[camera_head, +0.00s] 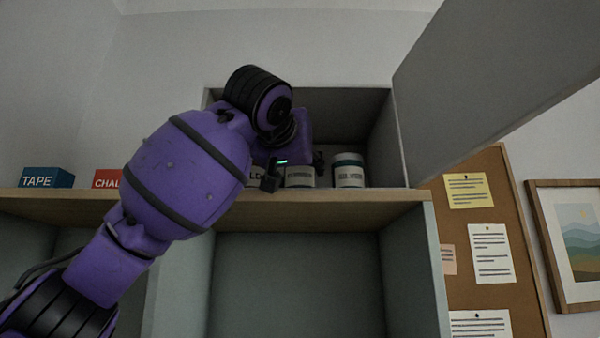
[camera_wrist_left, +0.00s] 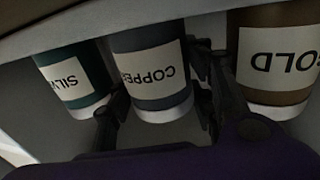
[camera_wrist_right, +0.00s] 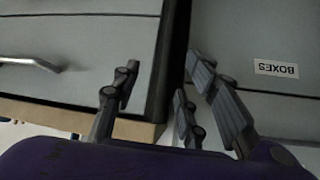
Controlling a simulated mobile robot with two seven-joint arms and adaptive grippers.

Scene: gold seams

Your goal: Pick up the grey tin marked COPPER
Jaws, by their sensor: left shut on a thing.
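The grey tin marked COPPER (camera_head: 300,179) stands in the open cupboard, partly hidden by my left gripper (camera_head: 294,172). In the left wrist view the COPPER tin (camera_wrist_left: 150,68) appears upside down, its label readable. My left gripper's fingers (camera_wrist_left: 160,105) are shut on it, one on each side. A teal SILVER tin (camera_head: 348,170) stands to its right in the head view. A brown GOLD tin (camera_wrist_left: 278,60) stands on its other side, mostly hidden in the head view. My right gripper (camera_wrist_right: 160,85) is open and empty.
The cupboard door (camera_head: 470,80) hangs open at the right. A shelf board (camera_head: 330,196) runs under the tins. A blue TAPE box (camera_head: 45,179) and a red box (camera_head: 107,179) stand at the left. The right wrist view shows a drawer front labelled BOXES (camera_wrist_right: 250,30).

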